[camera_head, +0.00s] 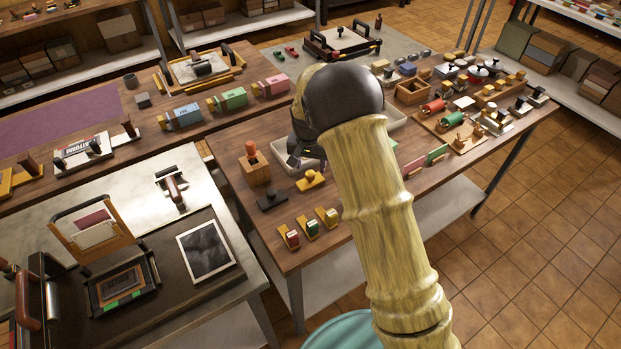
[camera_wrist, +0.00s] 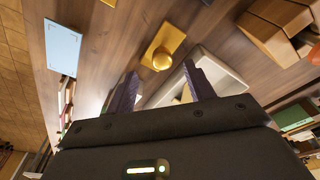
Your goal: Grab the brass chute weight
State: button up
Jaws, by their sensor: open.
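A brass-coloured flat plate with a round knob, which looks like the brass chute weight (camera_head: 311,180), lies on the wooden table in the head view, left of my arm. It also shows in the wrist view (camera_wrist: 166,41), just beyond my fingertips and roughly in line with the gap between them. My gripper (camera_wrist: 162,82) is open, with nothing held between its dark fingers. In the head view the gripper is mostly hidden behind my arm.
A white tray (camera_wrist: 225,66) lies close under the fingers. A black knobbed plate (camera_head: 271,199) and a wooden block with an orange-topped piece (camera_head: 255,168) stand left of the weight. Several small coloured stamps (camera_head: 312,228) sit near the table's front edge.

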aim_at(310, 173)
jog(key=shift+f, duration=0.3)
jog(key=shift+w, duration=0.1)
jog(key=shift+w+f+p, duration=0.2)
jog(key=shift+f+p, duration=0.3)
jog(key=shift+f, duration=0.8)
jog(key=shift+w+f+p, duration=0.15)
jog(key=shift+f+p, duration=0.35)
jog(key=shift+f, duration=0.8)
grip_shut()
